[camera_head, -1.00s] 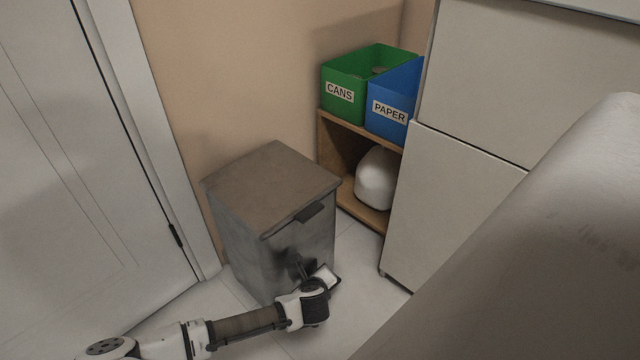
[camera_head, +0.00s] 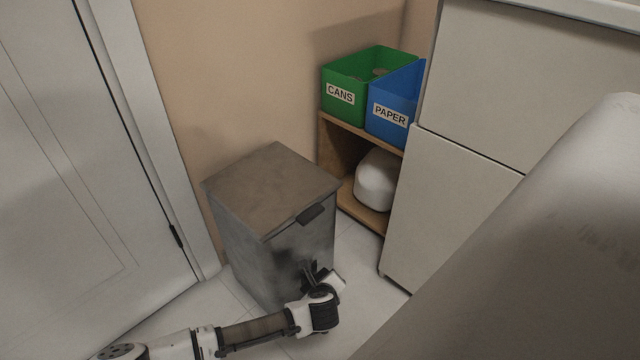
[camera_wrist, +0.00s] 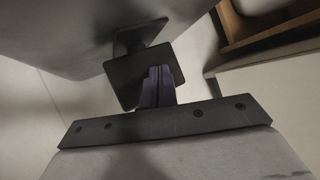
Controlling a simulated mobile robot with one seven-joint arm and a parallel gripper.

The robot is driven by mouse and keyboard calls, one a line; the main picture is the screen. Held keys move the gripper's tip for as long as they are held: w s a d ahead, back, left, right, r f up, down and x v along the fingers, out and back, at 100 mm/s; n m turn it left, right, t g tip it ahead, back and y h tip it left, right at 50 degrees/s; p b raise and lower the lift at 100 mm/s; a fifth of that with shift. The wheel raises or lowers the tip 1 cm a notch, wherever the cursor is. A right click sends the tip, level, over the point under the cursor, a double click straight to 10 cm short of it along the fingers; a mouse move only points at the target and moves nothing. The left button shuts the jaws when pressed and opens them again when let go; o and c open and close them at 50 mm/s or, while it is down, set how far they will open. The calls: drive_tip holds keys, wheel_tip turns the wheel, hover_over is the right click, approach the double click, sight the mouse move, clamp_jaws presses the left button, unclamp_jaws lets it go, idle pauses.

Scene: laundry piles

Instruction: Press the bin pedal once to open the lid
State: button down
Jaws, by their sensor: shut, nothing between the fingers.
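The bin (camera_head: 270,215) is a grey metal box with a flat lid (camera_head: 270,185) that is down, in the middle of the head view. A dark handle tab (camera_head: 310,214) sits at the lid's front edge. My gripper (camera_head: 309,272) is low in front of the bin's front face, and my wrist hides the pedal there. In the wrist view, my gripper (camera_wrist: 158,82) is shut and empty, its fingers overlapping a dark square plate (camera_wrist: 128,82) that looks like the pedal. I cannot tell whether they touch. The bin's wall (camera_wrist: 75,30) fills the upper left.
A green CANS box (camera_head: 345,92) and a blue PAPER box (camera_head: 392,100) stand on a wooden shelf (camera_head: 340,135), with a white rounded object (camera_head: 377,180) below. A white cabinet (camera_head: 450,200) is at right and a white door (camera_head: 85,190) at left. Floor (camera_head: 355,255) shows right of the bin.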

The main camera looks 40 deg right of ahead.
drive_tip(key=shift+r+p, duration=3)
drive_tip(key=shift+r, duration=0.1)
